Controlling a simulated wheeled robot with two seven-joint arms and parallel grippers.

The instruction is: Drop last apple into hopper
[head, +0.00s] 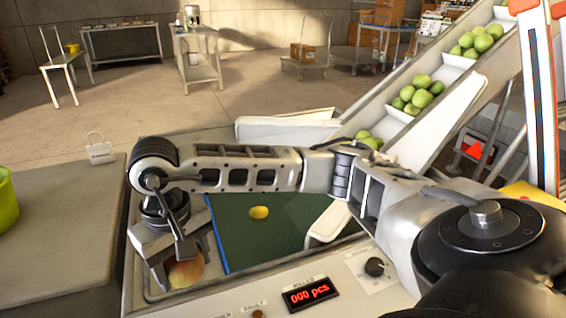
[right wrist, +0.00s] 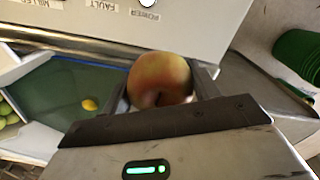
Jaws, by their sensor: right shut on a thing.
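My right gripper (head: 182,262) is shut on a red-yellow apple (head: 186,273). In the right wrist view the apple (right wrist: 160,78) sits between the two fingers of the right gripper (right wrist: 162,88). In the head view the apple is over the left front part of the machine, left of the blue edge of a dark green bed (head: 285,235). A small yellow fruit (head: 259,212) lies alone on that bed. I cannot tell for sure which part is the hopper. My left gripper is out of view.
An inclined conveyor (head: 440,125) with green apples in its pockets rises to the right. A grey table (head: 60,220) with a green bucket (head: 6,205) stands at left.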

